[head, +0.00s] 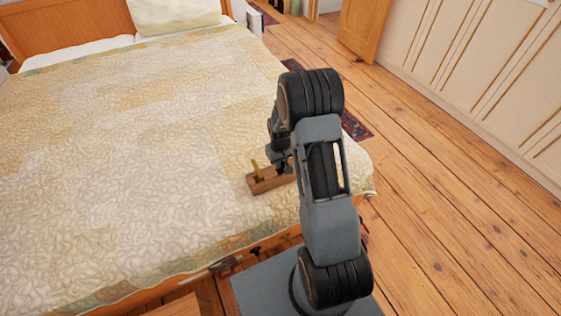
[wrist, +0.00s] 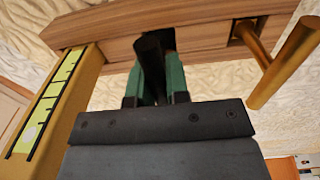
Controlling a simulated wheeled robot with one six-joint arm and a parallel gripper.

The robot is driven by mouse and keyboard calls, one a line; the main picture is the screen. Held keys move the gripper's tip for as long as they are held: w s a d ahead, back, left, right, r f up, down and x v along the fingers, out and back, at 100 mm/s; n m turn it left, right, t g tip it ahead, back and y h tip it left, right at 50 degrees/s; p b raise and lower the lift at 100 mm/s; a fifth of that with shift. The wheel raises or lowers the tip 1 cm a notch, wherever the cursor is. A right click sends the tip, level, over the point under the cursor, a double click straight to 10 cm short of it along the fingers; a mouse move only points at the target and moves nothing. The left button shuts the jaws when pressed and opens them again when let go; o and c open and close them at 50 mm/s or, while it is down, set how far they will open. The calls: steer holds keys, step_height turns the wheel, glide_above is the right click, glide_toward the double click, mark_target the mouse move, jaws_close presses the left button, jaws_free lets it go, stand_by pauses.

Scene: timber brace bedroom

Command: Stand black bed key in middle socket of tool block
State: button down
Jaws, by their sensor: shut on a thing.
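The wooden tool block (head: 268,181) lies on the bed near its front right corner. In the wrist view the block (wrist: 95,27) runs across the top. My gripper (wrist: 157,72) is shut on the black bed key (wrist: 150,52), a dark round shaft between two green fingers. The key's far end is at the block's middle; whether it is inside the middle socket I cannot tell. A brass T-shaped tool (wrist: 285,65) stands in the socket at the right in the wrist view, and shows left of my gripper in the head view (head: 256,166). My arm hides the key there.
A yellow bar with a marked scale (wrist: 50,105) is at the block's left end in the wrist view. The quilted bed (head: 120,160) is mostly clear. Plank floor (head: 450,210) is free on the right. Small dark things (head: 226,266) show by the bed's front edge.

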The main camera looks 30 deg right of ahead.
steer(key=c, duration=1)
jaws_free()
steer(key=shift+c, duration=0.2)
step_height(320, 180, up, 14)
steer(key=shift+a+f+p, duration=0.15)
steer(key=shift+p, duration=0.25)
steer(key=shift+s, duration=0.1)
